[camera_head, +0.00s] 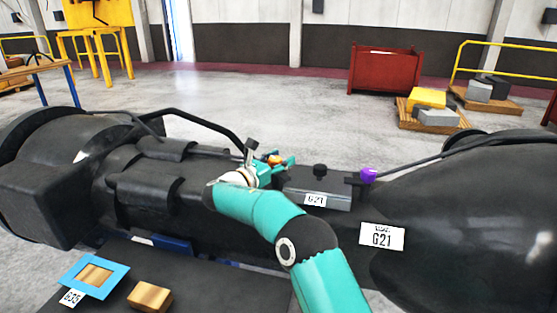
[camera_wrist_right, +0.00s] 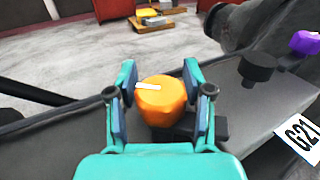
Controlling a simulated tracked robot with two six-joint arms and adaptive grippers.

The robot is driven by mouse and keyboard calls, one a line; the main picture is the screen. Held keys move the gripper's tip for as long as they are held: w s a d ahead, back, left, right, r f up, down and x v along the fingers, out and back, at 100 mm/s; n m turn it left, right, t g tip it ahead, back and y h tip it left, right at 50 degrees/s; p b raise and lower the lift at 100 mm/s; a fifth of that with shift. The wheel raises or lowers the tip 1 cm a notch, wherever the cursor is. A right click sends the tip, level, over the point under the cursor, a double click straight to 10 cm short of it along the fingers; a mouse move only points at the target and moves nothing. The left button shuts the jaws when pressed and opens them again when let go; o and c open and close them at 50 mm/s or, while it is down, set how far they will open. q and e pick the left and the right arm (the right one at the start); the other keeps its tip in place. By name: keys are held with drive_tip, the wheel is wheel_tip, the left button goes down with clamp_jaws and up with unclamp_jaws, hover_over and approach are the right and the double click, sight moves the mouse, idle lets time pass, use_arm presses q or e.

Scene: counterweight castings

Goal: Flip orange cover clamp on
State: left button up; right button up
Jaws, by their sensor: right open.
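The orange clamp knob (camera_wrist_right: 162,101) shows large in the right wrist view, with a white mark on its top. It stands on a dark base at the edge of the grey cover. In the head view the orange knob (camera_head: 275,160) is partly hidden by my right gripper (camera_head: 277,172). In the wrist view my right gripper (camera_wrist_right: 160,88) is open, with one finger on each side of the knob. I cannot tell whether the fingers touch it. The grey cover (camera_head: 330,195) carries a G21 label. My left gripper is not in view.
A black knob (camera_head: 320,171) and a purple knob (camera_head: 369,174) stand to the right along the cover. A black hose arches behind the gripper. Large black castings (camera_head: 470,220) fill both sides. A blue frame (camera_head: 94,275) and a wooden block (camera_head: 150,296) lie in front.

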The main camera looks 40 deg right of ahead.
drive_tip(key=c, duration=0.9)
drive_tip(key=shift+f, duration=0.1)
clamp_jaws()
drive_tip(key=shift+w+a+f, duration=0.1)
drive_tip(key=shift+a, duration=0.1)
drive_tip(key=shift+d, duration=0.15)
drive_tip(key=shift+f+n+t+b, duration=0.15)
drive_tip(key=shift+n+t+b, duration=0.25)
drive_tip(key=shift+t+b, duration=0.3)
drive_tip(key=n+t+y+b, duration=0.1)
drive_tip(key=n+t+b, duration=0.1)
drive_tip(key=b, duration=0.1)
drive_tip(key=n+t+y+b, duration=0.1)
drive_tip(key=t+y+b, duration=0.1)
drive_tip(key=n+t+y+b, duration=0.1)
drive_tip(key=n+t+b, duration=0.1)
drive_tip(key=t+b, duration=0.1)
drive_tip(key=shift+w+a+f+n+y+b, duration=0.15)
drive_tip(key=shift+w+a+n+y+b, duration=0.15)
drive_tip(key=shift+w+y+b, duration=0.1)
drive_tip(key=shift+c, duration=0.3)
unclamp_jaws()
drive_tip(key=shift+w+a+n+t+y+b, duration=0.1)
drive_tip(key=shift+n+t+y+b, duration=0.3)
drive_tip(key=shift+y+b, duration=0.15)
drive_tip(key=shift+w+a+n+t+y+b, duration=0.1)
drive_tip(key=shift+n+t+y+b, duration=0.3)
drive_tip(key=shift+y+b, duration=0.15)
drive_tip(key=shift+r, duration=0.2)
